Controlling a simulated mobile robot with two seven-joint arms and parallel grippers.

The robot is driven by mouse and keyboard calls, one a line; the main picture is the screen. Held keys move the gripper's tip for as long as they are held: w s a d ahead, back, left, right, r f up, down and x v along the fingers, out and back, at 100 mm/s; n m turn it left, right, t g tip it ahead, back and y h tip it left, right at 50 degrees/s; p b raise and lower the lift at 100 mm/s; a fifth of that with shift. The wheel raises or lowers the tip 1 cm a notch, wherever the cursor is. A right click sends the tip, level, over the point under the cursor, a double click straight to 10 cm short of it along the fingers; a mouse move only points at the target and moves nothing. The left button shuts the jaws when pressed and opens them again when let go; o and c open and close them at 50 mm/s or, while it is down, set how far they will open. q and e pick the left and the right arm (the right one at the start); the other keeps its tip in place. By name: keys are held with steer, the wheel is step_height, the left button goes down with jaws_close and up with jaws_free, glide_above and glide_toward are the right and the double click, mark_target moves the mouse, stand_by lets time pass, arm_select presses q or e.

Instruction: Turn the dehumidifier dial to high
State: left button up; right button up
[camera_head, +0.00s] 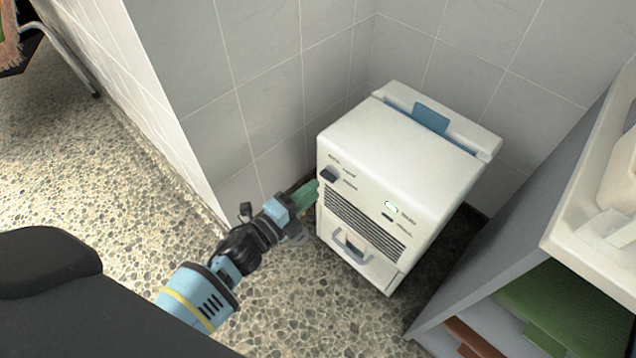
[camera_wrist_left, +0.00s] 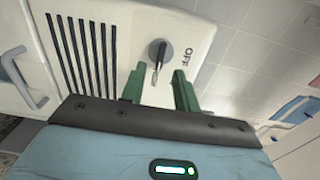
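The white dehumidifier (camera_head: 400,150) stands upright on the floor in the corner. Its dark dial (camera_head: 329,174) is at the upper left of the front face, with small printed labels around it. The dial (camera_wrist_left: 158,50) also shows in the left wrist view, with the word OFF printed to its right; I cannot tell its exact setting. My left gripper (camera_head: 308,190) is in front of the dial, at the left edge of the face. In the left wrist view its green fingers (camera_wrist_left: 160,72) are apart and empty, with the dial between and beyond their tips. My right gripper is out of view.
A grey tiled wall (camera_head: 270,70) rises behind and left of the dehumidifier. A shelf unit (camera_head: 545,235) with folded green cloth (camera_head: 560,305) stands close on the right. Speckled floor (camera_head: 290,315) is open in front. Two small indicators (camera_head: 391,207) sit on the front face.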

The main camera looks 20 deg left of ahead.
arm_select(q)
steer(key=shift+p+v, duration=0.3)
steer(key=shift+v, duration=1.5)
